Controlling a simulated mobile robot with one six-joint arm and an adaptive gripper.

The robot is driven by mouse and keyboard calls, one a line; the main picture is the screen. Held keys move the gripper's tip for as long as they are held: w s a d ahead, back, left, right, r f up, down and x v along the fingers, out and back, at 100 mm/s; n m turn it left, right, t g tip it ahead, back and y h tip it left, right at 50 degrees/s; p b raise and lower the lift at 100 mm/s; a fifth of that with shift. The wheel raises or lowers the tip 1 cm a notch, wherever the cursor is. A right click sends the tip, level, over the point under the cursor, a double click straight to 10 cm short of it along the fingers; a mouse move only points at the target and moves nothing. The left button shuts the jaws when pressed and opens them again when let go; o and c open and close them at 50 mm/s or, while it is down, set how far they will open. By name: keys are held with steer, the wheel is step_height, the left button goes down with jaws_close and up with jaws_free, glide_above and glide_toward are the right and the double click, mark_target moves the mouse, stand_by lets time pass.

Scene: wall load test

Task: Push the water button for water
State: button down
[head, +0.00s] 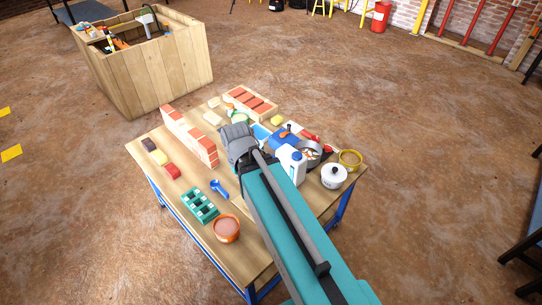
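I cannot make out a water button in the head view. A wooden box-like counter (150,75) stands at the back left, with a pale tap-like fixture (147,24) and a dark curved piece above it. The things on its top are too small to tell apart. My teal arm reaches from the bottom right over the work table. My gripper (238,143) is the dark grey end of the arm, above the middle of the table and well apart from the counter. Its fingertips do not show clearly, so I cannot tell whether it is open or shut.
The wooden work table (240,255) holds a low brick wall (190,136), a tray of bricks (250,101), a teal block mould (199,205), an orange bowl (226,229), a white jug (291,163) and a white pot (334,176). Bare floor lies between table and counter.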

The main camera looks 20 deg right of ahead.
steer(key=w+d+f+m+t+h+b, duration=0.1)
steer(key=w+d+f+m+h+b, duration=0.1)
steer(key=w+d+f+m+b, duration=0.2)
steer(key=w+d+f+m+t+h+b, duration=0.1)
steer(key=w+d+f+m+h+b, duration=0.2)
steer(key=w, duration=0.8)
steer(key=w+d+f+m+t+h+b, duration=0.1)
steer(key=w+d+f+m+h+b, duration=0.2)
steer(key=w+d+m+b, duration=0.3)
steer(key=shift+w+d+f+m+b, duration=0.4)
steer(key=shift+w+d+f+b, duration=0.75)
steer(key=shift+b, duration=0.8)
steer(key=shift+s+d+r, duration=0.1)
steer(key=shift+r, duration=0.05)
steer(key=b+x, duration=0.7)
steer(key=x, duration=0.3)
steer(key=shift+f+b, duration=1.9)
steer(key=shift+b, duration=0.2)
